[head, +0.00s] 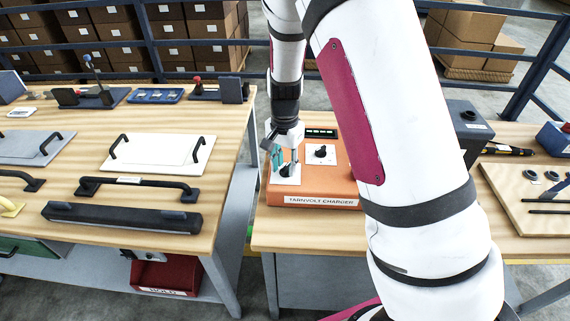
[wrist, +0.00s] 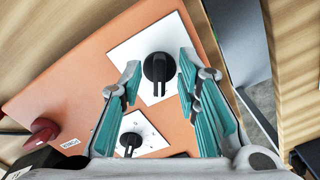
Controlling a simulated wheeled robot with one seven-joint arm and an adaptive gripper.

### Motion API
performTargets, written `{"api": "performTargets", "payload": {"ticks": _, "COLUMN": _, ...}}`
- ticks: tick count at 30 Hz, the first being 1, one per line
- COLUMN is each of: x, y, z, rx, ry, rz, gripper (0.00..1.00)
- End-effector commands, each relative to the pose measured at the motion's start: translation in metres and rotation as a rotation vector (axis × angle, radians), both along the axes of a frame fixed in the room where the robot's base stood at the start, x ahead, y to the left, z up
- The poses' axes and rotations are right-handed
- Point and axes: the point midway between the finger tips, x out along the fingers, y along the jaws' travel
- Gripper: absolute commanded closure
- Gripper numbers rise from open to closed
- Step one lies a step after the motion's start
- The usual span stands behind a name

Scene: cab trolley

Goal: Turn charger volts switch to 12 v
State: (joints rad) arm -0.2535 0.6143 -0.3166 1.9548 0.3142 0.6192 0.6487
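The orange Tarnvolt charger (head: 316,201) sits on the right-hand wooden bench. It has two black knobs on white plates, and I cannot read their markings to tell which is the volts switch. My gripper (head: 282,168) points down over the left knob's plate (head: 287,181) and partly hides that knob. In the wrist view, my gripper (wrist: 159,71) is open, with teal fingers on either side of the larger black knob (wrist: 158,68). Gaps show between the knob and both fingertips. The other knob (head: 320,152) stands clear in the head view; a smaller knob (wrist: 131,143) shows low in the wrist view.
A left bench (head: 224,168) holds handles and panels, with a gap between benches. A board (head: 530,195) lies right.

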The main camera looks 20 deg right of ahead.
Motion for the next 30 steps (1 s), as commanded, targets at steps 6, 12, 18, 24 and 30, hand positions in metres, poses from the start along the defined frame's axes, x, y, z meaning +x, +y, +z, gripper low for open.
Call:
{"api": "performTargets", "payload": {"ticks": 6, "x": -0.0005, "y": -0.0002, "z": -0.0052, "rx": 0.0, "ry": 0.001, "rz": -0.001, "gripper": 0.7}}
{"api": "performTargets", "payload": {"ticks": 12, "x": -0.0003, "y": -0.0001, "z": -0.0048, "rx": 0.001, "ry": 0.001, "rz": -0.001, "gripper": 0.81}}
{"api": "performTargets", "payload": {"ticks": 18, "x": -0.0003, "y": -0.0001, "z": -0.0047, "rx": 0.001, "ry": 0.001, "rz": -0.001, "gripper": 1.0}}
{"api": "performTargets", "payload": {"ticks": 24, "x": -0.0004, "y": -0.0003, "z": -0.0046, "rx": 0.0, "ry": 0.001, "rz": 0.007, "gripper": 1.0}}
{"api": "performTargets", "payload": {"ticks": 30, "x": -0.0004, "y": -0.0003, "z": -0.0044, "rx": 0.001, "ry": 0.001, "rz": 0.066, "gripper": 1.0}}
